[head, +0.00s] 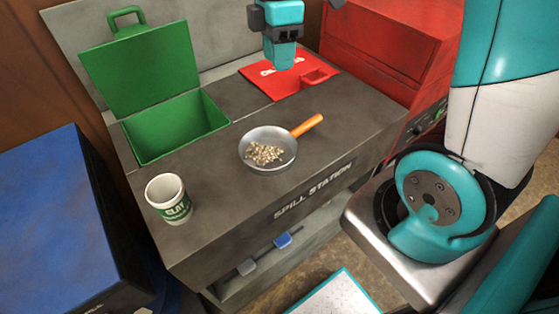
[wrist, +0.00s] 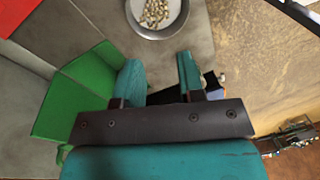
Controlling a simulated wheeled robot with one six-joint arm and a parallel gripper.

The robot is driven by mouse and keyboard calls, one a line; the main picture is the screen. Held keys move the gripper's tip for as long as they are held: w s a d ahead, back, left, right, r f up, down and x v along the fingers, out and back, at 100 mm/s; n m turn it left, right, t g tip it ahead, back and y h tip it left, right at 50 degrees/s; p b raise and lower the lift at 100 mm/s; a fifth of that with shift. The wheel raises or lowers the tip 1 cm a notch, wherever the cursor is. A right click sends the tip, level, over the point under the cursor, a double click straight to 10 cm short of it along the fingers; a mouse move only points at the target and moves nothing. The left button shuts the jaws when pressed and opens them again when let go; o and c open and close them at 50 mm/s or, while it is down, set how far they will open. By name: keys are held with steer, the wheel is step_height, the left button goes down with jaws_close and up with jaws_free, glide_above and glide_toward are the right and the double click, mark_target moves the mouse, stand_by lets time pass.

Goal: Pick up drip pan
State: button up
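The drip pan (head: 285,138) is a round, shallow silver pan with an orange handle (head: 306,125) pointing to the upper right. It sits on the dark bench top and holds a heap of pale granules. In the wrist view the pan (wrist: 166,33) is cut off by the top edge, ahead of the fingertips, and its handle is out of frame. My gripper (head: 281,60) hangs in front of the red mat at the back of the bench, apart from the pan. In the wrist view my gripper (wrist: 160,64) has its two teal fingers spread with nothing between them.
A white-and-green cup marked CLAY (head: 169,198) stands at the front left of the bench (head: 225,210). An open green bin (head: 178,128) is behind it. A blue box (head: 55,215) is at left.

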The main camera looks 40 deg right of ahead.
mark_target(298, 128)
steer(key=w+d+f+n+g+b, duration=0.1)
steer(key=w+d+f+n+b, duration=0.15)
steer(key=d+f, duration=0.4)
steer(key=shift+h, duration=0.3)
steer(key=f, duration=0.3)
steer(key=s+f, duration=0.1)
steer(key=f, duration=0.6)
steer(key=shift+s+a+f, duration=0.3)
steer(key=shift+s+a, duration=0.05)
steer(key=shift+n, duration=0.25)
steer(key=f, duration=0.2)
steer(key=s+f, duration=0.1)
steer(key=f, duration=0.2)
steer(key=shift+s+a+f, duration=0.15)
steer(key=shift+s+f, duration=0.05)
steer(key=shift+f, duration=0.05)
jaws_close()
